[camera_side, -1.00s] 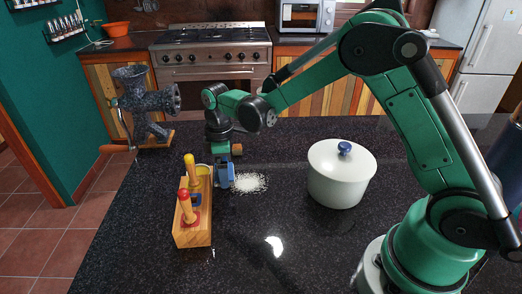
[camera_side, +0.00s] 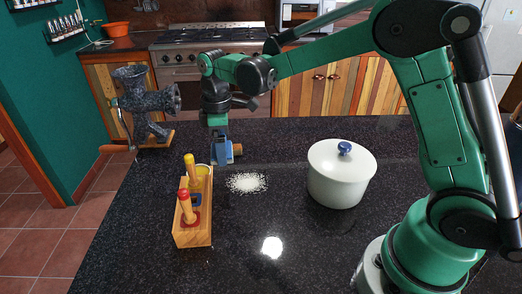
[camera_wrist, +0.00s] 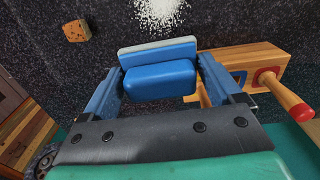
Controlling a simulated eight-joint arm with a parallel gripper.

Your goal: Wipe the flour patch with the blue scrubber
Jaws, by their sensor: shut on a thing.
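My gripper (camera_wrist: 152,85) is shut on the blue scrubber (camera_wrist: 160,80), a blue block with a pale grey pad along its far side in the wrist view. In the side view my gripper (camera_side: 220,153) is behind and left of the flour patch (camera_side: 246,183), apart from it. There the scrubber is hard to tell from the blue fingers. The flour is a white, speckled patch on the dark counter; it also shows at the top of the wrist view (camera_wrist: 160,10), beyond the scrubber.
A wooden rack (camera_side: 193,238) with red and yellow handled tools stands left of the flour. A white lidded pot (camera_side: 340,180) stands right of it. A grinder (camera_side: 145,100) is at the back left. A small wooden block (camera_wrist: 76,31) lies on the counter. The front counter is clear.

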